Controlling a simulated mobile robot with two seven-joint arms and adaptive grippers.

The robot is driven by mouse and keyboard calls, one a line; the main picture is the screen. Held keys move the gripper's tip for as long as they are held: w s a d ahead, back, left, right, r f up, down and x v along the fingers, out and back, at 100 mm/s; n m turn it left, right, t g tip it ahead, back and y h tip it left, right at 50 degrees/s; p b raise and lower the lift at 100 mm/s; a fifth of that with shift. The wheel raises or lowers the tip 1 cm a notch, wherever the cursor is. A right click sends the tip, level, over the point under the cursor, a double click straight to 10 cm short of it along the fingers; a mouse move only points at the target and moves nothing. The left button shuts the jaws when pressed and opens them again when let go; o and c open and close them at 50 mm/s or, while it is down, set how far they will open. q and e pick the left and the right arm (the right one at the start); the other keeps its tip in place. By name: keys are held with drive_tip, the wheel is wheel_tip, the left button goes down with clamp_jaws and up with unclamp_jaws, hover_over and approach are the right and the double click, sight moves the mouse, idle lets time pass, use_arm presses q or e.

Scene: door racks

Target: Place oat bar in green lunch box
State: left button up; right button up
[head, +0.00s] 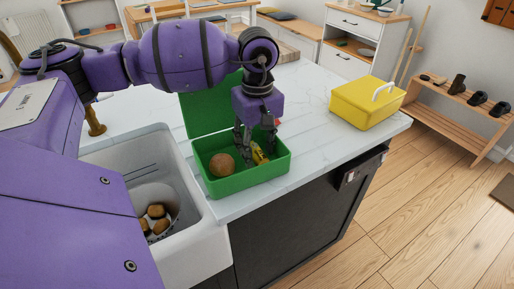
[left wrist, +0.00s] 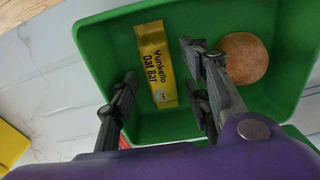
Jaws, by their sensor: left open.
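The oat bar (left wrist: 156,64) is a yellow packet lying inside the green lunch box (left wrist: 97,37), as seen in the left wrist view. In the head view the bar (head: 258,153) shows partly behind my gripper's fingers. The lunch box (head: 250,179) stands open on the white counter with its lid raised at the back. My left gripper (head: 247,151) points down into the box; in the left wrist view its fingers (left wrist: 166,97) are apart, one on each side of the bar, with visible gaps. My right gripper is in neither view.
A round brown item (head: 222,165) lies in the box's left part. A white sink (head: 205,236) with a pot of brown pieces (head: 158,212) is at left. A closed yellow lunch box (head: 366,103) stands at the counter's right. Counter between the boxes is clear.

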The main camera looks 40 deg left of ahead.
sight(257, 152)
use_arm(q)
wheel_tip(257, 152, up, 12)
drive_tip(key=shift+f, duration=0.2)
idle(0.4)
